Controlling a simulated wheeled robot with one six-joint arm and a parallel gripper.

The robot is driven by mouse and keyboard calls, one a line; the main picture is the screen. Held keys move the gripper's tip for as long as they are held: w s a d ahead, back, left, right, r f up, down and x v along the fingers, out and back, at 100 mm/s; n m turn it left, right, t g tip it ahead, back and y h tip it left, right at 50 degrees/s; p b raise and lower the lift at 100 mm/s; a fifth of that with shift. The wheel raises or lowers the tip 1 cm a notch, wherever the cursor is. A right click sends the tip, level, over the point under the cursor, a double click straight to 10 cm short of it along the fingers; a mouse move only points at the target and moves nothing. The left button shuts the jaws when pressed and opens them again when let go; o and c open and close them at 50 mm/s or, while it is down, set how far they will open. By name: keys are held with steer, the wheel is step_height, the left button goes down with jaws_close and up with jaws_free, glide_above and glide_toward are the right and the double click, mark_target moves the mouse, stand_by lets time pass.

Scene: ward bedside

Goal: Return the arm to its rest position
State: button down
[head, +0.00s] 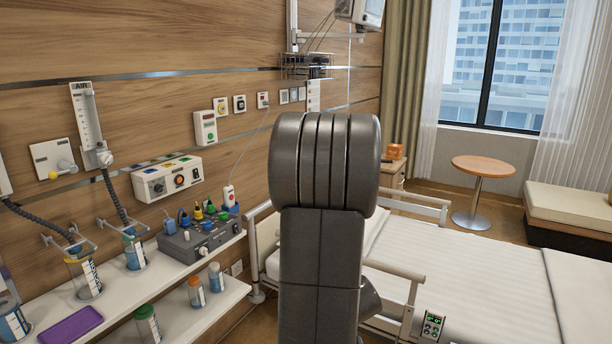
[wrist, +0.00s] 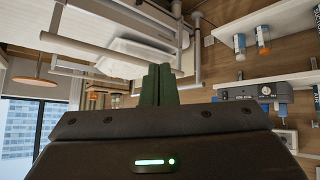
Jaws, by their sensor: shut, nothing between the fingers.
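My arm stands folded in the middle of the head view, its dark grey links in front of the bed. My gripper shows in the wrist view (wrist: 158,84), its two dark fingers together with nothing between them. It touches nothing that I can see. In the head view the gripper is hidden behind the arm links. The wrist view appears upside down, with the bed frame at the top left.
The bed (head: 470,282) with side rails is at the right. A round table (head: 483,167) stands by the window. Floor shows between shelf and bed.

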steer(key=s+d+f+m+g+h+b, duration=0.1)
steer(key=s+f+g+b, duration=0.1)
steer(key=s, duration=0.6)
steer(key=s+d+f+m+g+h+b, duration=0.1)
steer(key=s+f+g+b, duration=0.1)
steer(key=s, duration=0.6)
steer(key=shift+d+f+m+b, duration=0.4)
steer(key=shift+f+b, duration=0.35)
steer(key=shift+b, duration=0.25)
steer(key=shift+a, duration=0.1)
